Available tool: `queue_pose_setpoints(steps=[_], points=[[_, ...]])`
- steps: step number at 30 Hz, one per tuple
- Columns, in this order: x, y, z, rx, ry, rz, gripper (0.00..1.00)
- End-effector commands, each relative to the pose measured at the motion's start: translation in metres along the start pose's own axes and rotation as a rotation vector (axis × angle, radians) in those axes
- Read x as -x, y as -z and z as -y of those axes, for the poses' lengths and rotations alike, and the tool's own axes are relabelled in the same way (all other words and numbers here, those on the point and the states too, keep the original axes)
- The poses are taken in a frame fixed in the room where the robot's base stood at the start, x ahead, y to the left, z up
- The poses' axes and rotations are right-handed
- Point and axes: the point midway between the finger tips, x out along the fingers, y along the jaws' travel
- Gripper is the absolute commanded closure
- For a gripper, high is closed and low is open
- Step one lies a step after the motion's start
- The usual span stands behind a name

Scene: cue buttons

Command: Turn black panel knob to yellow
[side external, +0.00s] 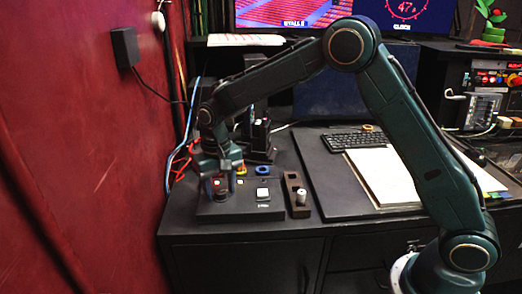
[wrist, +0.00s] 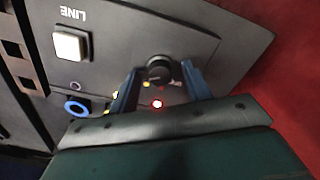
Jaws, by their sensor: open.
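The black knob (wrist: 160,68) sits on the dark panel (wrist: 190,28). In the wrist view it lies between the two blue fingers of my gripper (wrist: 160,73), which is open with a finger on each side. I cannot tell whether the fingers touch it. Small yellow marks (wrist: 118,84) show beside the left finger, and a red-white light (wrist: 157,104) glows just below the knob in the picture. In the side external view my gripper (side external: 222,188) points down over the left part of the panel (side external: 240,211) and hides the knob.
A white square button (wrist: 71,43) labelled LINE and a blue ring (wrist: 76,108) are on the left in the wrist view. A dark slotted block with a white-topped peg (side external: 300,196) stands right of the panel. The red wall (side external: 90,150) is close on the left.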

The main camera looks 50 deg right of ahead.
Motion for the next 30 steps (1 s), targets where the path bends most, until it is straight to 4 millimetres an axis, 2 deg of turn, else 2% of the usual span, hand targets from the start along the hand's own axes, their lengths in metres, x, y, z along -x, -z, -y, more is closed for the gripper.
queue_pose_setpoints(steps=[3, 9, 10, 20, 30], points=[[0.0000, 0.0000, 0.0000, 0.000, 0.000, 0.000, 0.54], [0.0002, 0.0000, 0.0000, 0.000, 0.000, 0.000, 0.93], [0.0002, 0.0000, 0.0000, 0.000, 0.000, 0.000, 0.96], [0.0005, 0.0000, 0.0000, 0.031, 0.000, 0.000, 0.96], [0.0007, 0.0001, -0.0001, 0.204, 0.000, 0.000, 0.96]])
